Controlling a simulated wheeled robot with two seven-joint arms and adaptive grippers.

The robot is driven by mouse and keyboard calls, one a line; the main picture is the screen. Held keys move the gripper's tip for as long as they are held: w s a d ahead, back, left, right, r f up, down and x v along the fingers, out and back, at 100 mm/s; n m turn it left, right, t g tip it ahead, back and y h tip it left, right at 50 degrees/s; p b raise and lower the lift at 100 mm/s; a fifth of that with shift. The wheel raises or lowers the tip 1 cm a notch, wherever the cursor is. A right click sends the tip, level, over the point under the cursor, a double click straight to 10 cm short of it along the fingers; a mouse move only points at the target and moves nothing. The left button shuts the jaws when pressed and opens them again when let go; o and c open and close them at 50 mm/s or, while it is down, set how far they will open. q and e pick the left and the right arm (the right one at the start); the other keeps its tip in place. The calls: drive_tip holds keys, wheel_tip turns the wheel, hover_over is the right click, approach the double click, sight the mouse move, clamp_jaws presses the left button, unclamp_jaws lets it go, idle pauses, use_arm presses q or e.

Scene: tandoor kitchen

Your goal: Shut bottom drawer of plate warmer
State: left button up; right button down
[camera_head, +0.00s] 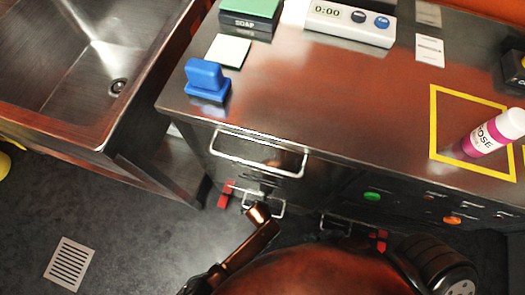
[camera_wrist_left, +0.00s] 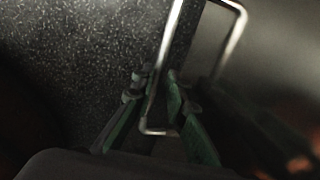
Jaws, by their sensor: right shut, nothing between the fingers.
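The steel plate warmer (camera_head: 330,180) stands under the counter, its upper drawer handle (camera_head: 258,165) showing in the head view. A lower bar handle (camera_head: 278,210) sits beneath it, partly behind my bronze left arm. How far the bottom drawer stands out cannot be told. In the left wrist view a metal handle (camera_wrist_left: 238,35) runs close to my left gripper (camera_wrist_left: 155,95). Its green-edged fingers are apart, with a bar between or just above them. My right gripper (camera_head: 378,240) appears low at the right in the head view, small, dark and red, shut and empty, apart from the upper handle.
The counter (camera_head: 300,85) holds a blue stamp-like block (camera_head: 206,78), a timer (camera_head: 350,22), a soap box (camera_head: 248,20) and a pink-and-white bottle (camera_head: 492,134). A sink (camera_head: 65,70) stands left.

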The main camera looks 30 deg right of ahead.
use_arm(q)
drive_tip(key=o, duration=0.3)
drive_tip(key=shift+w+d, duration=0.1)
drive_tip(key=shift+d, duration=0.05)
drive_tip(key=shift+o, duration=0.4)
wheel_tip(320, 180, up, 12)
drive_tip(key=s+a, duration=0.1)
drive_tip(key=a, duration=0.1)
drive_tip(key=shift+s, duration=0.3)
drive_tip(key=shift+d+f, duration=0.1)
drive_tip(key=shift+f, duration=0.05)
